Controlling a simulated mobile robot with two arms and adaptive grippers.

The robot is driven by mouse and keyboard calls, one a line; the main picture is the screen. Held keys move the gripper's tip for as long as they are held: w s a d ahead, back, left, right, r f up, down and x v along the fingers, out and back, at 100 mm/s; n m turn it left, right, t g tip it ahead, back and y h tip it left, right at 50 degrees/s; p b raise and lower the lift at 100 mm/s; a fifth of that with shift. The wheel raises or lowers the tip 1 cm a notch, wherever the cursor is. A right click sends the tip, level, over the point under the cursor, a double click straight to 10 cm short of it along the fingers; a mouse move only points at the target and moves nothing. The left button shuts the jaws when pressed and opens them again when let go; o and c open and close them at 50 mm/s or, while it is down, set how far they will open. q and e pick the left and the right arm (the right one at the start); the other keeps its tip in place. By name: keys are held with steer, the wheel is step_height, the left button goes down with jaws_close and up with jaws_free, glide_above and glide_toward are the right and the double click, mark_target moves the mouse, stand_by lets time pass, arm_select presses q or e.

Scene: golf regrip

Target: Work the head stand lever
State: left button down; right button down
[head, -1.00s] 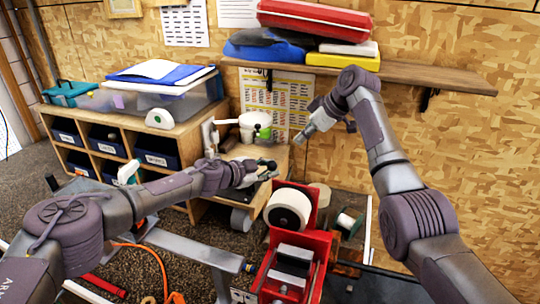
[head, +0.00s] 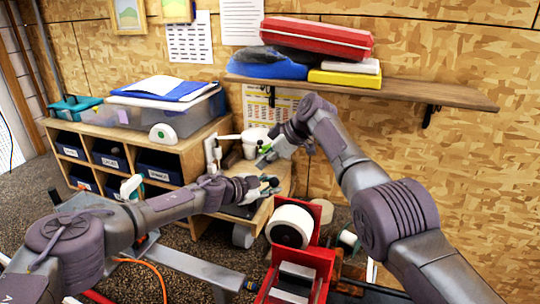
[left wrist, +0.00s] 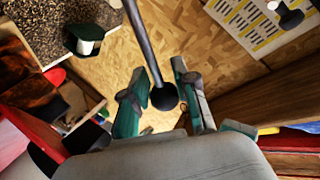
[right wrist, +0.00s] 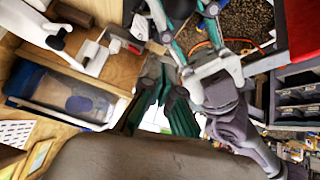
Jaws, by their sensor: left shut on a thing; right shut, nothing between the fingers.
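A thin grey lever rod (left wrist: 143,40) with a black ball knob (left wrist: 165,96) shows in the left wrist view. My left gripper (left wrist: 165,85) is shut on the knob, with its teal fingers on either side. In the head view my left gripper (head: 270,187) is just behind and left of the white roll, and the lever is hard to make out there. My right gripper (head: 264,156) is shut and empty, above and behind the left one. In the right wrist view its fingertips (right wrist: 160,88) are close together, with my left gripper (right wrist: 182,25) beyond them.
A red stand (head: 325,262) with a white roll (head: 290,225) is at front centre. A wooden cubby unit (head: 185,150) with dark bins is at left. A white cup (head: 253,138) stands behind my grippers. A wall shelf (head: 440,92) holds several cases above the right arm.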

mark_target(275, 179)
arm_select(q)
steer(key=shift+r, duration=0.15)
arm_select(e)
steer(key=shift+s+d+f, duration=0.1)
steer(key=shift+d+f, duration=0.5)
steer(key=shift+f, duration=0.2)
steer(key=shift+s+d+f, duration=0.1)
steer(key=shift+d+f, duration=0.5)
steer(key=shift+f, duration=0.2)
steer(key=shift+f, duration=0.1)
steer(key=shift+d+f, duration=0.2)
steer(key=shift+d, duration=0.1)
arm_select(q)
steer(key=shift+w+r, duration=0.1)
steer(key=shift+w, duration=0.05)
arm_select(e)
steer(key=shift+s+d+f, duration=0.1)
steer(key=shift+d+f, duration=0.4)
steer(key=shift+f, duration=0.05)
arm_select(q)
steer(key=c, duration=0.9)
jaws_free()
steer(key=shift+a+r, duration=0.1)
arm_select(e)
steer(key=shift+s, duration=0.1)
arm_select(q)
steer(key=shift+o, duration=0.2)
arm_select(e)
steer(key=shift+r, duration=0.1)
